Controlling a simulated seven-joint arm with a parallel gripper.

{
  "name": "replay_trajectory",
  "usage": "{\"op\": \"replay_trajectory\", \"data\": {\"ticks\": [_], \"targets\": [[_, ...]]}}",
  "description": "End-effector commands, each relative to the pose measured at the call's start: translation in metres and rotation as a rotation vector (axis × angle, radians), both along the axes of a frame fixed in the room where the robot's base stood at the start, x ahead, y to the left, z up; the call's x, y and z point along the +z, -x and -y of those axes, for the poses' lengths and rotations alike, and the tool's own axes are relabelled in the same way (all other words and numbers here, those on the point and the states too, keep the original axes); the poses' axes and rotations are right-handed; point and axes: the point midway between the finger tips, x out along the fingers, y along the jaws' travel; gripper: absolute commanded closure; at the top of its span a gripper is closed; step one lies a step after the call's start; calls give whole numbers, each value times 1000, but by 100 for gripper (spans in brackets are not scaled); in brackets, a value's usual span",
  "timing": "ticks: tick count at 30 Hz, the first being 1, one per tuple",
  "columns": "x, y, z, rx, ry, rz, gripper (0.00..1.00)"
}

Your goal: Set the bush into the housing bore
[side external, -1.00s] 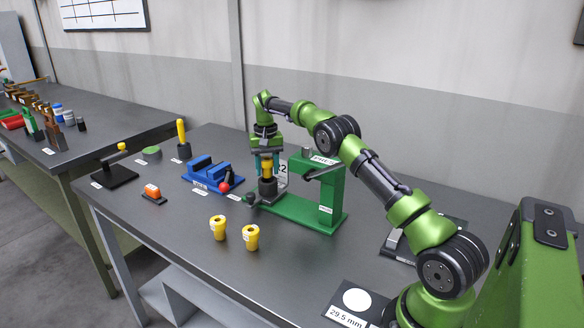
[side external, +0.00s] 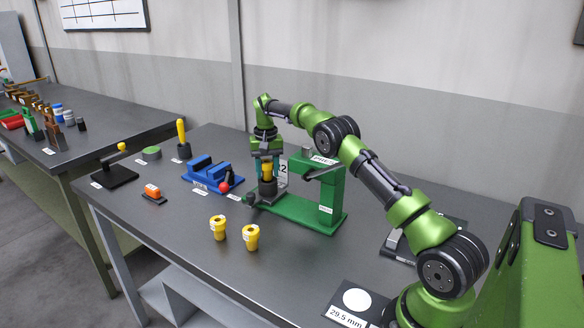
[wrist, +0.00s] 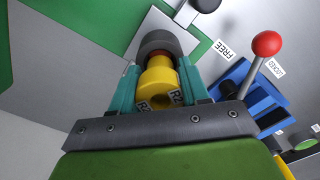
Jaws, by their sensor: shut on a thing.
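The yellow bush (side external: 267,168) is between the teal fingers of my gripper (side external: 266,172), which is shut on it. In the wrist view the bush (wrist: 158,82) carries R2 labels, and a finger of my gripper (wrist: 158,90) stands on each side. The dark grey housing (side external: 268,189) sits directly below the bush, at the left end of the green press base. In the wrist view the rounded grey housing (wrist: 161,42) shows beyond the bush, with a red band between them. The bush looks roughly upright over the housing. How deep it sits in the bore is hidden.
The green press (side external: 332,195) rises just right of my gripper. A blue vise (side external: 207,176) with a red-knobbed lever (side external: 225,186) stands to the left. Two more yellow bushes (side external: 219,228) (side external: 251,238) stand at the front, with clear table around them.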

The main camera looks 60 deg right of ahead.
Motion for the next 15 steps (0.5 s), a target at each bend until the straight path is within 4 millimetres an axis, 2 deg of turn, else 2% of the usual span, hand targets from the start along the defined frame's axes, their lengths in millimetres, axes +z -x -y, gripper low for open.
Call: {"op": "replay_trajectory", "data": {"ticks": [13, 14, 15], "targets": [[-11, 0, 0, 0, -1, 1, 92], [-11, 0, 0, 0, -1, 1, 53], [-11, 0, 0, 1, -1, 1, 47]]}}
